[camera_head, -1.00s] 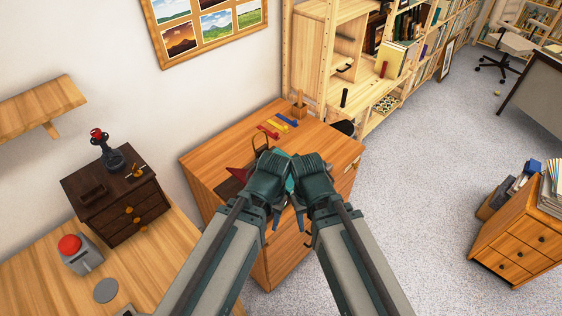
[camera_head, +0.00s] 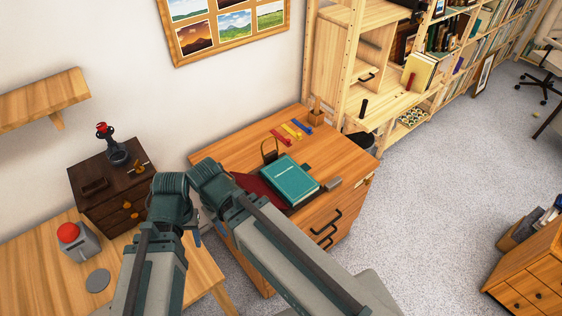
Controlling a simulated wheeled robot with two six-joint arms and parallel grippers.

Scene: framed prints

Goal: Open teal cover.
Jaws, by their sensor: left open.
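A closed teal book (camera_head: 289,179) lies on the wooden cabinet (camera_head: 345,150), on top of a dark red thing that shows at its left side. Its teal cover faces up with faint lettering. My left gripper (camera_head: 193,234) is open, left of the cabinet and well apart from the book, and is partly hidden by its own wrist. My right gripper (camera_head: 222,226) is beside it, at the cabinet's left end. Its fingers are mostly hidden behind its arm, so I cannot tell whether it is open or shut.
Red, yellow and blue strips (camera_head: 292,130) and a small wooden holder (camera_head: 316,113) are at the cabinet's back. A grey block (camera_head: 333,184) lies right of the book. A dark drawer box (camera_head: 110,187) and a red-button device (camera_head: 77,241) are on the left desk.

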